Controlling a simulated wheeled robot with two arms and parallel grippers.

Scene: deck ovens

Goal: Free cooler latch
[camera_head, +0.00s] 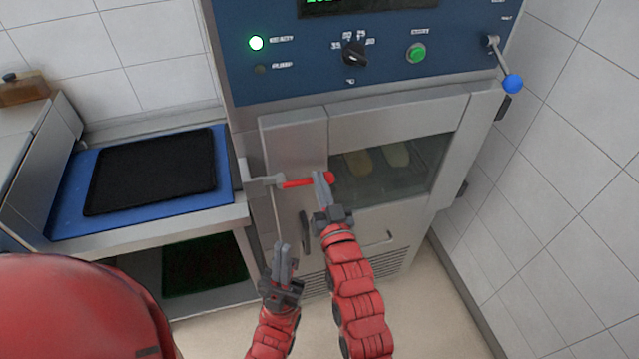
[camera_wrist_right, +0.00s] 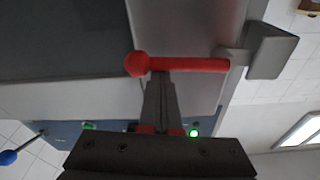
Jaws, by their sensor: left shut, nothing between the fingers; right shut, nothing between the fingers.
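The cooler latch has a red lever (camera_head: 298,183) with a red ball end (camera_head: 329,178). It lies about level across the front of the cooler door (camera_head: 300,143), its grey mount (camera_head: 262,180) on the left. In the right wrist view the red lever (camera_wrist_right: 190,64) and grey mount (camera_wrist_right: 271,50) also show. My right gripper (camera_head: 321,178) is shut and empty, its tips at the lever beside the ball. In the right wrist view the gripper (camera_wrist_right: 160,80) tips meet the lever's edge; I cannot tell whether they touch. My left gripper (camera_head: 283,250) is shut and empty, lower and left.
A blue control panel (camera_head: 300,60) with a dial (camera_head: 354,54) and green button (camera_head: 416,53) is above the door. A blue-balled lever (camera_head: 512,83) is at its right. Pale items (camera_head: 396,155) show behind the window. A black tray (camera_head: 152,171) lies on a blue mat (camera_head: 66,222) at left.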

